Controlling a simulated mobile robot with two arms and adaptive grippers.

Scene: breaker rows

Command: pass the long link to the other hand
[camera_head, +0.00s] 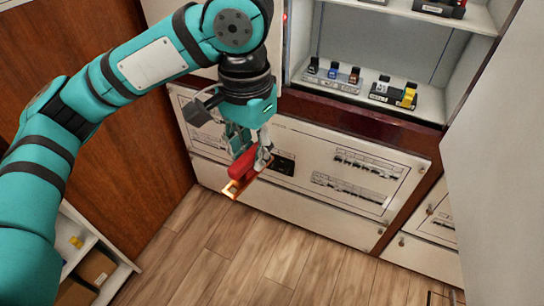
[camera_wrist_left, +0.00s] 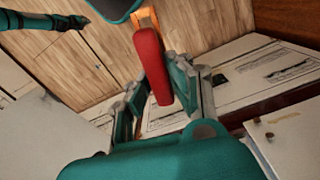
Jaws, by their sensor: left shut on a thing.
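The long link has a red body (camera_head: 243,165) and an orange, frame-like end (camera_head: 232,188). It hangs tilted in my left gripper (camera_head: 246,150), above the wooden floor and in front of the lower cabinet panel. In the left wrist view, the red body (camera_wrist_left: 152,65) lies between the fingers of my left gripper (camera_wrist_left: 155,92), which are shut on it, and the orange end (camera_wrist_left: 145,18) points away. A teal arm, seemingly my right one, shows at the upper left of the wrist view; its gripper (camera_wrist_left: 72,22) is too small to read. The head view does not show it.
The lower panel (camera_head: 300,205) with breaker rows (camera_head: 350,190) stands behind the link. Above it, an open shelf (camera_head: 330,88) holds small coloured devices. A white cabinet surface (camera_head: 490,130) is at the right. A low shelf unit (camera_head: 115,270) is at the lower left. The floor (camera_head: 260,255) is clear.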

